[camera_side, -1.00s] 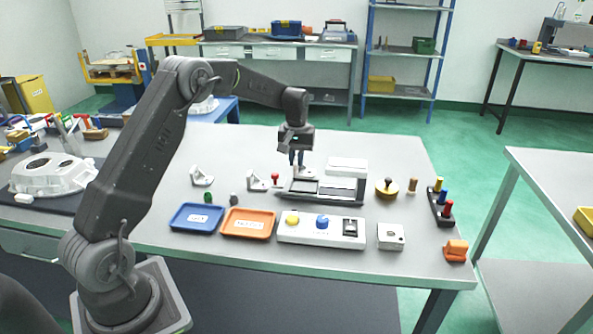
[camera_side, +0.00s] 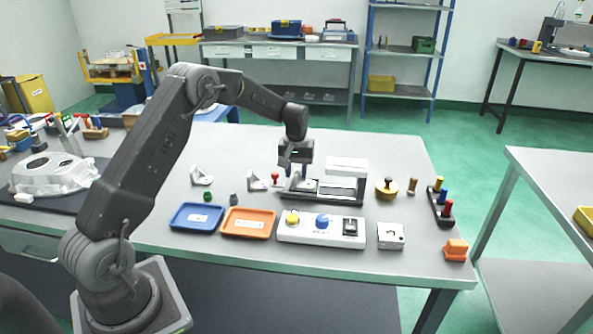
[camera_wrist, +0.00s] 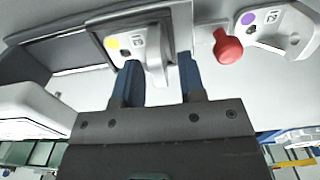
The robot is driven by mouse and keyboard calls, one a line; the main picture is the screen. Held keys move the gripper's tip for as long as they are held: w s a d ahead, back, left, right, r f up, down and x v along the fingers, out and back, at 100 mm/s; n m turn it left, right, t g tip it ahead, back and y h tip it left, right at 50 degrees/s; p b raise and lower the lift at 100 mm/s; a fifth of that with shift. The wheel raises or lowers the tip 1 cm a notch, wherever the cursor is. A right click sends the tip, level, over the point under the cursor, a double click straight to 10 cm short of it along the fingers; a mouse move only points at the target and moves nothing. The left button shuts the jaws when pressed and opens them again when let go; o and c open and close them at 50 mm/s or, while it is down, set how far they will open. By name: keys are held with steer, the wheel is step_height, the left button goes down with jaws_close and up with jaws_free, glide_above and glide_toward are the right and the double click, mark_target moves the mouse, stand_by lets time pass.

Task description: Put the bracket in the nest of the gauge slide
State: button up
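The bracket (camera_wrist: 154,62) is a pale casting with a yellow dot on its flat plate and an upright part. In the wrist view its upright part stands between the two blue fingers of my gripper (camera_wrist: 162,75), which look closed on it. The plate lies within the dark-framed nest at the end of the gauge slide (camera_wrist: 65,50); whether it is fully seated I cannot tell. In the side view my gripper (camera_side: 295,171) is low over the left end of the gauge slide (camera_side: 335,197), and the bracket is mostly hidden there.
Two more pale brackets (camera_side: 201,176) (camera_side: 257,181) stand left of the slide, with a red knob (camera_side: 275,178) close by. Blue (camera_side: 196,217) and orange (camera_side: 248,222) trays and a control box (camera_side: 322,232) lie in front. A pale block (camera_side: 347,165) rises behind the slide.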

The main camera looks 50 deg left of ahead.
mark_target(297, 169)
steer(key=shift+r, duration=0.1)
steer(key=s+d+r+m+t, duration=0.1)
steer(key=s+d+r, duration=0.15)
steer(key=r, duration=0.65)
steer(key=s+d+r+m, duration=0.1)
steer(key=d+r, duration=0.2)
steer(key=r, duration=0.6)
steer(key=s+d+r+m+t, duration=0.2)
steer(key=s+d+r, duration=0.3)
steer(key=s+d, duration=0.35)
steer(key=s+d+f+m+t, duration=0.1)
steer(key=s+d, duration=0.3)
steer(key=s, duration=0.5)
steer(key=s+d+f+m+t, duration=0.1)
steer(key=s+d+f+m, duration=0.1)
steer(key=s, duration=0.8)
steer(key=shift+d+m+t, duration=0.3)
steer(key=shift+d+m, duration=0.55)
steer(key=shift+m, duration=0.15)
